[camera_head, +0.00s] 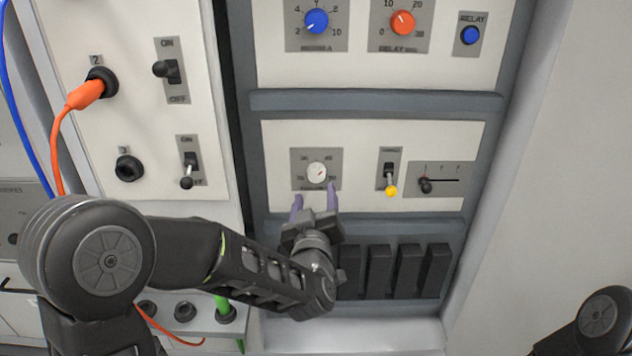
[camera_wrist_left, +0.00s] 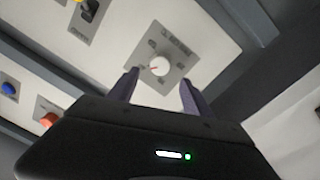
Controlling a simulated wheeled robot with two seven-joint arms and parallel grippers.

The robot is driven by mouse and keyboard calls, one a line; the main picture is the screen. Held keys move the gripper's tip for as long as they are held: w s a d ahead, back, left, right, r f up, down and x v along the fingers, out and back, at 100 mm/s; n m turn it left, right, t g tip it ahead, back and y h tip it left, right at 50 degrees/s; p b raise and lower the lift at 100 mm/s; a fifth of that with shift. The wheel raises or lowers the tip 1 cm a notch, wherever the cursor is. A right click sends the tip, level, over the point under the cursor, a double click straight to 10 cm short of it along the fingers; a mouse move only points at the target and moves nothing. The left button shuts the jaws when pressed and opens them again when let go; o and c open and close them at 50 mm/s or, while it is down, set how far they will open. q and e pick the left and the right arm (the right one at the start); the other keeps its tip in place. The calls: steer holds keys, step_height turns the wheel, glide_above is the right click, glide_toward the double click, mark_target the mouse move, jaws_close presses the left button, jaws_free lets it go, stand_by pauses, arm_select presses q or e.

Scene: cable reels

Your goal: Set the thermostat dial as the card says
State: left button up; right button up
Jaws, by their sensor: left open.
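The white dial (camera_head: 317,173) sits on a grey plate in the middle panel, with a small red pointer mark and numbers around it. I take it to be the thermostat dial; its label is too blurred to read. My left gripper (camera_head: 315,203) is open just below the dial, its two purple fingers pointing at the panel. In the left wrist view the dial (camera_wrist_left: 160,66) lies beyond and between the open fingertips, and nothing is between the fingers. No card shows in either view. Part of my right arm shows at the lower right, but its gripper is out of view.
Right of the dial are a yellow-tipped toggle switch (camera_head: 390,178) and a slider (camera_head: 426,185). A blue knob (camera_head: 316,21), an orange knob (camera_head: 402,23) and a blue button (camera_head: 469,35) are above. Black blocks (camera_head: 408,270) line the area below. An orange plug (camera_head: 88,92) is at left.

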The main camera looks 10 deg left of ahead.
mark_target(316, 177)
arm_select(q)
steer(key=x, duration=0.7)
steer(key=shift+c, duration=0.2)
jaws_close()
stand_by(0.4)
